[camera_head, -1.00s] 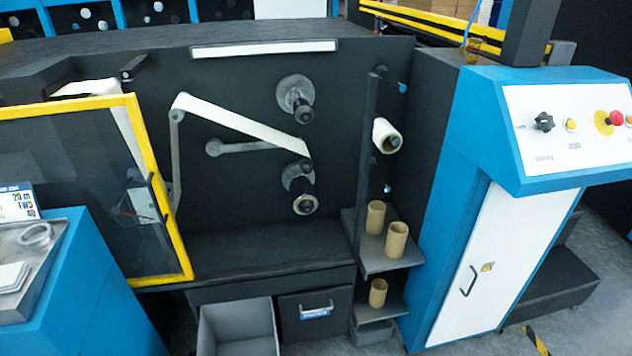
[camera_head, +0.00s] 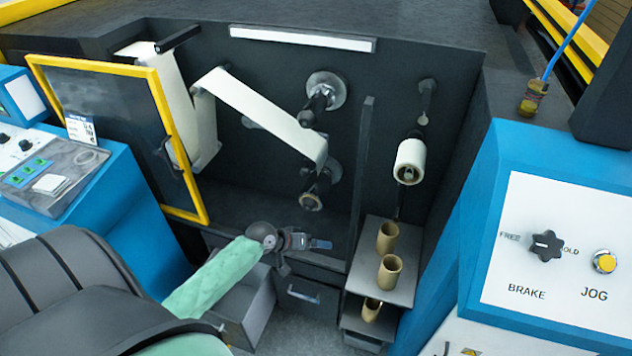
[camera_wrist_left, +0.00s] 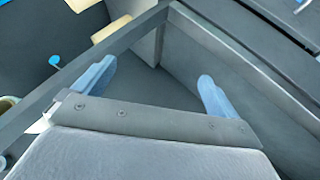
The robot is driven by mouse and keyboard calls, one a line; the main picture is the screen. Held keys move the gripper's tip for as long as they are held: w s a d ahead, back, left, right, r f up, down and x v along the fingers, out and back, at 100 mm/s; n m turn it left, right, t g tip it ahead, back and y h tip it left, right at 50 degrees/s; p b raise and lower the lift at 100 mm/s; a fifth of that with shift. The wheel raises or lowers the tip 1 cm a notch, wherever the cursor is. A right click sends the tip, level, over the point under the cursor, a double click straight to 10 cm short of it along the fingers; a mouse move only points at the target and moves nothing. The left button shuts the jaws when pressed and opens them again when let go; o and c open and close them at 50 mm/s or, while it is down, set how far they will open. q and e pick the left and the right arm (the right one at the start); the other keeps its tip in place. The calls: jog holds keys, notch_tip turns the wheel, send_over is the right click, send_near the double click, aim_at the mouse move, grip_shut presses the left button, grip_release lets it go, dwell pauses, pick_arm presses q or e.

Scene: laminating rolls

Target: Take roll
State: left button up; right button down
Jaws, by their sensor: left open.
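A white roll (camera_head: 410,160) sits on a peg in the right bay of the dark machine in the head view. A white web (camera_head: 262,112) runs over the rollers left of the divider. My left gripper (camera_head: 322,243) is in front of the machine, low and to the left of the white roll and apart from it. In the left wrist view, its two blue fingers (camera_wrist_left: 155,78) are spread with nothing between them. My right gripper is not in view.
Brown cores (camera_head: 390,270) stand on small shelves (camera_head: 408,288) below the roll. An upright dark divider (camera_head: 360,170) stands between my left gripper and the roll. An open yellow-framed door (camera_head: 205,205) is on the left. A blue control console (camera_head: 487,250) is on the right.

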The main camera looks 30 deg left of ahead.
aim_at(309, 192)
pick_arm(q)
jog(key=w+a+r+n+t+p, duration=0.3)
jog(key=w+a+r, duration=0.55)
jog(key=a, duration=0.35)
jog(key=p+x, duration=0.1)
jog(key=x, duration=0.1)
jog(key=p+x, duration=0.1)
jog(key=x, duration=0.1)
jog(key=p+x, duration=0.1)
jog(key=x, duration=0.1)
jog(key=shift+w+d+r+p, duration=0.2)
jog(key=shift+w+r+p, duration=0.05)
jog(key=shift+w+p, duration=0.05)
jog(key=shift+w+d+f, duration=0.15)
jog(key=shift+w+f, duration=0.15)
jog(key=shift+f, duration=0.05)
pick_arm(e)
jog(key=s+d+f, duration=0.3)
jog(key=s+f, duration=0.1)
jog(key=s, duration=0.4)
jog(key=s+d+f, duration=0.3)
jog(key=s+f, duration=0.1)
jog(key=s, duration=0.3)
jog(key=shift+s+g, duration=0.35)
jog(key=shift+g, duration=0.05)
pick_arm(q)
jog(key=shift+c, duration=0.5)
jog(key=shift+r, duration=0.1)
jog(key=c, duration=1.2)
